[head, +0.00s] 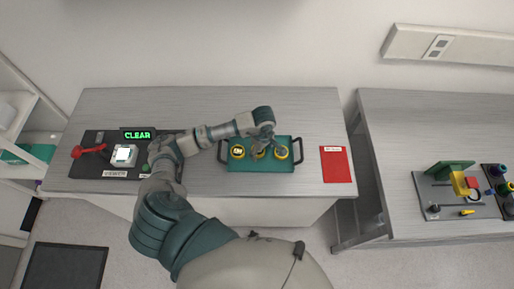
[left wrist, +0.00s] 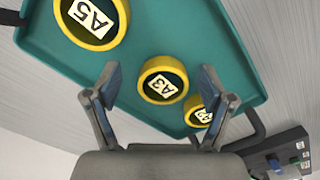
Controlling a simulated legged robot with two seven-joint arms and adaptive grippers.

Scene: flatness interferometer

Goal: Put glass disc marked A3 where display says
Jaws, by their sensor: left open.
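The glass disc marked A3 (left wrist: 162,84) has a yellow rim and lies in the teal tray (head: 262,166); it is the middle disc (head: 258,154) in the head view. My left gripper (head: 268,143) is over the tray. In the left wrist view its open fingers (left wrist: 157,82) stand on either side of A3 in the picture, with nothing held. Disc A5 (left wrist: 92,22) lies to one side, and a third disc (left wrist: 198,112), partly hidden by a finger, to the other. The display (head: 138,135) reads CLEAR in green. My right gripper is not in view.
A black board labelled VIEWER (head: 92,168) carries a red-handled part (head: 89,151) and a white block with a lit top (head: 124,155); my arm covers its right side. A red mat (head: 337,165) lies right of the tray. Another table (head: 400,130) stands further right.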

